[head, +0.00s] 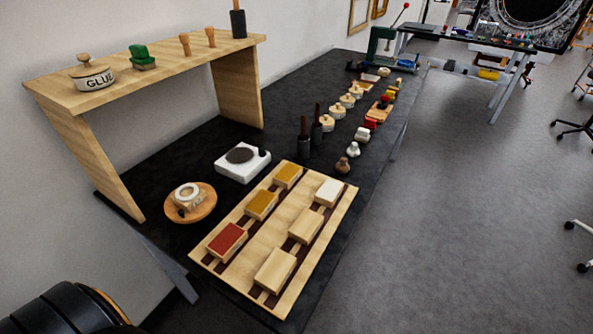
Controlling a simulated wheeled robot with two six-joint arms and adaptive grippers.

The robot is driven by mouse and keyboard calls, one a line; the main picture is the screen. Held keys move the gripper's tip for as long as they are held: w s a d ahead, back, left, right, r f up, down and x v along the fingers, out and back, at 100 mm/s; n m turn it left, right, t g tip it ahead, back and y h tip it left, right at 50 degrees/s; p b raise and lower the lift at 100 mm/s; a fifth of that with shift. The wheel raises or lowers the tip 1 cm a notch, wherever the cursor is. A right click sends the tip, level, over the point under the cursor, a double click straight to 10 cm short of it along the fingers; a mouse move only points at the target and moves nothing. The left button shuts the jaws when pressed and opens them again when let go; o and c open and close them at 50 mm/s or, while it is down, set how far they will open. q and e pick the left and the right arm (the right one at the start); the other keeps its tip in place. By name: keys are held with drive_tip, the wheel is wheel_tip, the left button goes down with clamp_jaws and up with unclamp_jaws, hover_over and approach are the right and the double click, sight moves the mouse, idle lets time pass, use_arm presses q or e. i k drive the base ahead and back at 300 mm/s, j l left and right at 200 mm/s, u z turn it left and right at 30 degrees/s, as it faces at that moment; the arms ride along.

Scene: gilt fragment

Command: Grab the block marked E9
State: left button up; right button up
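Several blocks sit on a light wooden tray (248,250) with dark strips, near the front end of a black table. The left row has a red block (227,240), a mustard block (261,203) and another mustard block (288,175). The right row has a pale tan block (274,269), a tan block (306,225) and a white block (328,191). No marking is readable on any block, so I cannot tell which is E9. Neither of my grippers is in view.
A wooden shelf (160,62) with a glue pot (92,75) stands at the left. A white hotplate-like device (243,163) and a round wooden board (191,203) lie beside the tray. Dark-handled tools (304,140) and small jars stand beyond. Open floor (450,240) lies right.

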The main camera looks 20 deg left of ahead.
sight(288, 174)
drive_tip(key=j+z, duration=0.15)
drive_tip(key=j, duration=1.5)
